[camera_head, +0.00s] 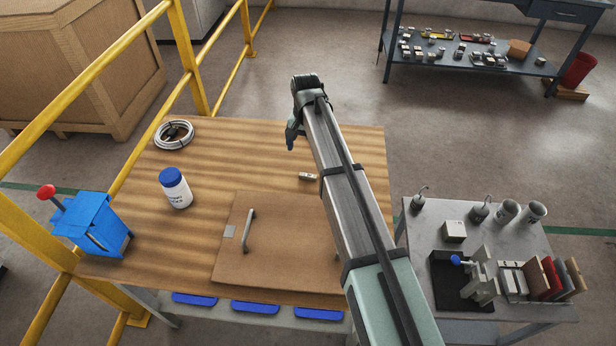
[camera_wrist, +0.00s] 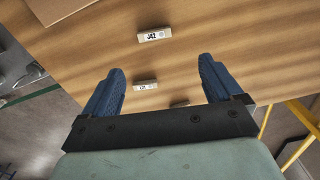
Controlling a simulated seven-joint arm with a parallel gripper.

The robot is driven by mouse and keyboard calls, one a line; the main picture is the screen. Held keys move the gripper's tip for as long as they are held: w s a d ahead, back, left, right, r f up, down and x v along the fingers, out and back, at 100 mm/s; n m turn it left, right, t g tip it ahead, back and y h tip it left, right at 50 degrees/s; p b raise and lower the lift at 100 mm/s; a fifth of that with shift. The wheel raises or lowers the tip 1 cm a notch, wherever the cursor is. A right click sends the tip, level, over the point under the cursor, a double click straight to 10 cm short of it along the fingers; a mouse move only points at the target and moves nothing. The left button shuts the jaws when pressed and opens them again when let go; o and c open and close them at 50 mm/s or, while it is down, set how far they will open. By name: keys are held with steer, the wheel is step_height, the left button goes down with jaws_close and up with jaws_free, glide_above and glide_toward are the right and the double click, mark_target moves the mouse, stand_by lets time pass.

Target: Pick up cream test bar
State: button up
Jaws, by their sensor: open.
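A small pale bar (camera_head: 307,176) lies on the wooden table (camera_head: 240,140), behind the brown board. In the wrist view, a pale cream-looking bar marked J42 (camera_wrist: 154,36) lies on the wood beyond my fingertips. A second small labelled bar (camera_wrist: 145,86) shows between my fingers, and a third (camera_wrist: 180,103) is partly hidden by my gripper's body. I cannot tell for sure which is the cream test bar. My gripper (camera_wrist: 160,78) is open and empty, its blue fingers apart above the table. It also shows in the head view (camera_head: 291,140), above the table's far part.
A brown board with a handle (camera_head: 275,240) covers the table's front. A white bottle with blue lid (camera_head: 175,188), a cable coil (camera_head: 174,134) and a blue device (camera_head: 95,226) stand left. Yellow rails (camera_head: 190,60) border the left. A grey side table (camera_head: 420,245) stands right.

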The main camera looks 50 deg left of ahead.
glide_above(308, 174)
steer(key=f, duration=0.6)
steer(key=shift+a, duration=0.35)
steer(key=shift+d+f, duration=0.25)
steer(key=shift+f, duration=1.05)
steer(key=shift+d+f, duration=0.2)
steer(key=shift+f, duration=1.05)
steer(key=shift+c, duration=0.4)
steer(key=c, duration=1)
